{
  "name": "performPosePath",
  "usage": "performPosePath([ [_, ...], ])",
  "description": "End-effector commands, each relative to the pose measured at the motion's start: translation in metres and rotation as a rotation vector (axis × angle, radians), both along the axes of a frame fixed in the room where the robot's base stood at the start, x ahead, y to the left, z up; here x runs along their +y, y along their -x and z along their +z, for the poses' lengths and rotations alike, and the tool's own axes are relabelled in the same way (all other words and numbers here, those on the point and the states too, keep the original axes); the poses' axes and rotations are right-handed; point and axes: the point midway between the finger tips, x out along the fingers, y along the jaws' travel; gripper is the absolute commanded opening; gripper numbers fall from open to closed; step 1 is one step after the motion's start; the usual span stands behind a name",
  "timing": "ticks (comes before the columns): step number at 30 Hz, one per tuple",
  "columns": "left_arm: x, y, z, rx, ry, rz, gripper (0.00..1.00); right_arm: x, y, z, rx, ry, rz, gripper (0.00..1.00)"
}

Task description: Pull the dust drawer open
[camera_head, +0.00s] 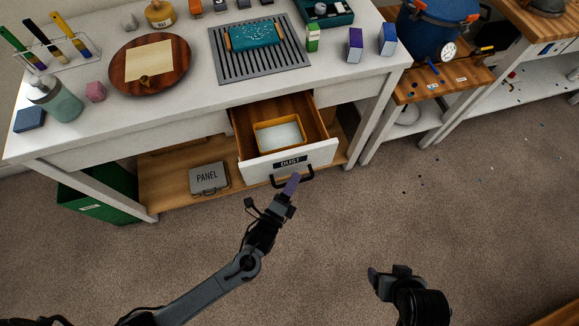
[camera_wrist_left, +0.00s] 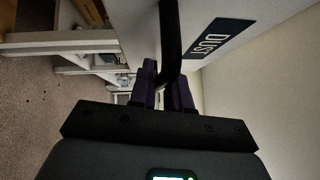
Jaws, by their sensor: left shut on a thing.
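The dust drawer (camera_head: 322,154) is pulled out from under the white workbench, its wooden inside showing. Its white front bears a dark "DUST" label (camera_head: 291,161), which also shows in the left wrist view (camera_wrist_left: 218,37). A black bar handle (camera_head: 308,178) is on the front, also in the left wrist view (camera_wrist_left: 169,40). My left gripper (camera_head: 291,184) is at the handle, and in the left wrist view its purple fingers (camera_wrist_left: 163,92) are shut on the bar. My right gripper (camera_head: 386,274) is away from the bench, low in the picture; its finger gap is unclear.
A yellow-rimmed tray (camera_head: 259,143) with pale contents lies in the drawer. A grey "PANEL" case (camera_head: 209,179) stands on the lower shelf (camera_head: 165,200). A green bin (camera_head: 95,205) is at the left under the bench. The floor in front of the drawer is clear.

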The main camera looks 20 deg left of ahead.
Motion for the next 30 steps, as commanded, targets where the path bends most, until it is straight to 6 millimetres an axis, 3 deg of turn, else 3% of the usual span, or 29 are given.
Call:
performPosePath([
  [14,-0.0034,0.0048,0.0013,-0.004,0.001,0.0,0.0,-0.002,0.0002,0.0021,0.001,0.008,0.006,0.74],
  [15,-0.0034,0.0048,0.0013,-0.004,0.001,0.0,0.2,-0.0022,0.0002,0.0021,0.001,0.01,0.006,0.74],
  [18,-0.0033,0.0048,0.0011,-0.003,0.001,0.001,0.35,-0.0023,0.0003,0.0021,0.001,0.01,0.006,0.74],
  [30,-0.002,0.0101,-0.0009,0.0,0.0,0.0,0.36,-0.0016,0.0002,0.0027,0.001,0.007,0.004,0.74],
])
